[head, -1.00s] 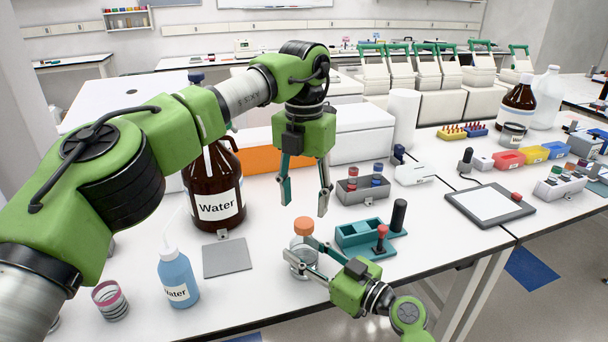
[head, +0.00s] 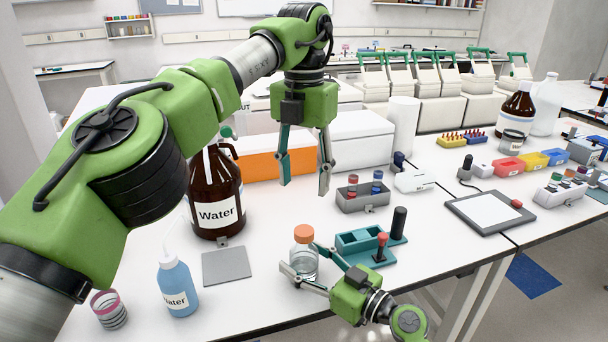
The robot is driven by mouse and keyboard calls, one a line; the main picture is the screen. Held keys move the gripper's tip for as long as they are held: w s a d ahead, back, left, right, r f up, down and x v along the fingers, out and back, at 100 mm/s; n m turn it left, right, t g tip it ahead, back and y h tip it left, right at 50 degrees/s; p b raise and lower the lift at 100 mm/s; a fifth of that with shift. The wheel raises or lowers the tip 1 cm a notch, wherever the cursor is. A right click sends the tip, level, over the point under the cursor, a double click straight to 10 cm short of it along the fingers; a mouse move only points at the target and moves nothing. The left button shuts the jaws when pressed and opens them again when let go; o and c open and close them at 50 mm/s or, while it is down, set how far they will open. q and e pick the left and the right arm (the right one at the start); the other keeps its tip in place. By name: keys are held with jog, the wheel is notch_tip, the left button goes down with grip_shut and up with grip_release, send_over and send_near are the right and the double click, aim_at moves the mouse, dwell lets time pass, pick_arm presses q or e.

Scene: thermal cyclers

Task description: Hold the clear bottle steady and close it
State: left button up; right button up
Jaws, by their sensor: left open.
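The clear bottle (head: 304,263) stands upright near the front edge of the bench, with an orange cap (head: 304,234) sitting on its mouth. Whether the cap is tight cannot be seen. My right gripper (head: 300,256) reaches in from the lower right with its fingers spread on either side of the bottle's body; they look apart from the glass. One finger passes low at the front left, the other at the right. My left gripper (head: 305,187) points down, open and empty, above the bench and clear of the cap.
A brown Water bottle (head: 216,190), a blue wash bottle (head: 177,286) and a grey pad (head: 226,264) are to the left. A teal holder (head: 365,240) stands close right of the clear bottle. A grey tube rack (head: 362,200) is behind it.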

jog(key=v, duration=1.2)
jog(key=shift+s+f, duration=0.1)
